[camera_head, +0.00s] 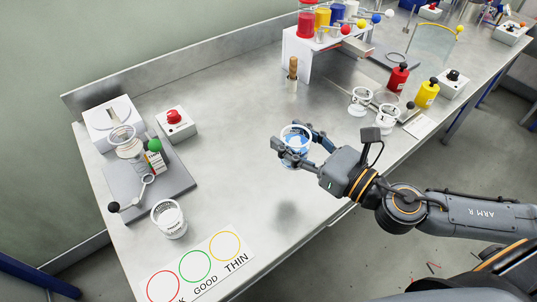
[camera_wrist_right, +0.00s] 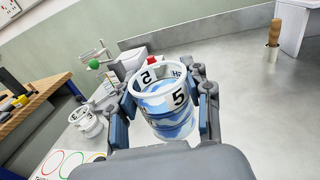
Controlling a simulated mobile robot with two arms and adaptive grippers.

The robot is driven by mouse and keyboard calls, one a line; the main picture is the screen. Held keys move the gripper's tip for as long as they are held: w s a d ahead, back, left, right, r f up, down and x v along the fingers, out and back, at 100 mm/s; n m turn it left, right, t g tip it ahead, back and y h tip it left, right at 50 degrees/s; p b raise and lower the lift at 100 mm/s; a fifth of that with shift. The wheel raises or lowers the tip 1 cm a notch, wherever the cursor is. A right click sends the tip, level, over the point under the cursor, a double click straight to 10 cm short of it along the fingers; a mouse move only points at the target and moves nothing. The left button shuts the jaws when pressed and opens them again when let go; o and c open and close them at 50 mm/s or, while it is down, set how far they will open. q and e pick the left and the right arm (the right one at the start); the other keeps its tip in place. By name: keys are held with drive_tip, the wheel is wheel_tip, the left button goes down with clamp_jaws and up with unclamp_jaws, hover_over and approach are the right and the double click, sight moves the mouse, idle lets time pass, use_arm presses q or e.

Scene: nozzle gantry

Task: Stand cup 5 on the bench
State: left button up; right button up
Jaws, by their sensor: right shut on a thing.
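Cup 5 (camera_wrist_right: 165,100) is a clear cup with a white rim and a label with a black 5. It holds blue and white contents. My right gripper (camera_head: 297,145) is shut on cup 5, which also shows in the head view (camera_head: 296,134). In the wrist view the right fingers (camera_wrist_right: 165,105) sit on both sides of the cup. My left gripper is not in view.
A white cup (camera_head: 169,218) stands at the front left beside a mat with coloured circles (camera_head: 195,266). A metal stand (camera_head: 150,180) and a red-button box (camera_head: 175,122) are at left. More cups (camera_head: 360,101) and red and yellow bottles stand at right. The bench middle is clear.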

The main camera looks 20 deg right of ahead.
sight(290, 135)
drive_tip(key=w, duration=0.2)
drive_tip(key=w+f, duration=0.1)
drive_tip(key=shift+w+a+p, duration=0.25)
drive_tip(key=shift+a+p, duration=0.1)
drive_tip(key=shift+p, duration=0.05)
drive_tip(key=w+f, duration=0.1)
drive_tip(key=f, duration=0.1)
drive_tip(key=w+a+f, duration=0.1)
drive_tip(key=w+f, duration=0.1)
drive_tip(key=w+f+b, duration=0.1)
drive_tip(key=w+f, duration=0.1)
drive_tip(key=shift+a+f, duration=0.2)
drive_tip(key=shift+a, duration=0.05)
drive_tip(key=shift+w+f+b, duration=0.15)
drive_tip(key=shift+f+b, duration=0.45)
drive_tip(key=shift+f, duration=1.1)
drive_tip(key=shift+f, duration=0.15)
drive_tip(key=o, duration=1.2)
drive_tip(key=shift+o, duration=0.2)
